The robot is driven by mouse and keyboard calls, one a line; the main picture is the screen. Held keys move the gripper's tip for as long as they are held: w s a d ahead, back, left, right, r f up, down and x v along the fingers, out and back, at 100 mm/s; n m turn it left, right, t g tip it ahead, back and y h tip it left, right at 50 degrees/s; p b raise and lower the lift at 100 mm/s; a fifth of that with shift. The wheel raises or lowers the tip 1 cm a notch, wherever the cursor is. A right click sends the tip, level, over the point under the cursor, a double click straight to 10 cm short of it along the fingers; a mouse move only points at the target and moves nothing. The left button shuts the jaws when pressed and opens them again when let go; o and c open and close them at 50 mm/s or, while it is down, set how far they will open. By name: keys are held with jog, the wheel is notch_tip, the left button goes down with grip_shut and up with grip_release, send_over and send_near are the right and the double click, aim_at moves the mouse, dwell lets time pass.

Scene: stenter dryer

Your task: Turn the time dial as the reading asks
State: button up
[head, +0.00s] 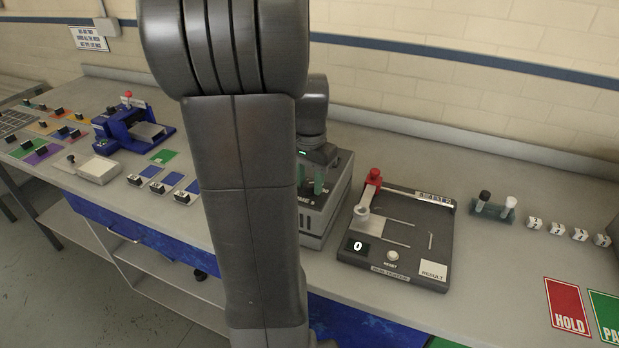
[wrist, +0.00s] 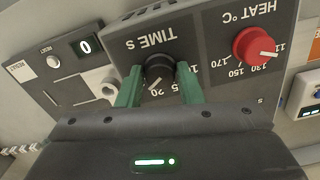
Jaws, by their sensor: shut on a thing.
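The black time dial (wrist: 159,66) is on the grey dryer panel under the upside-down label TIME s in the wrist view. A number that looks like 20 shows beside it; the rest of its scale is mostly hidden. My gripper (wrist: 158,76) has its two green fingers on either side of the dial, shut on it. In the head view my gripper (head: 318,180) is at the front of the grey dryer (head: 340,190), and the arm hides much of that dryer and the dial.
A red heat dial (wrist: 256,47) is close beside the time dial. A dark tester (head: 400,262) with a display (head: 357,247) reading 0 stands right of the dryer. A blue machine (head: 130,128) stands at the left. Red HOLD (head: 567,305) and green mats lie at the right.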

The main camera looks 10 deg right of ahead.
aim_at(310, 183)
jog(key=shift+m, duration=1)
jog(key=o, duration=1)
notch_tip(310, 183, up, 14)
jog(key=shift+f, duration=0.1)
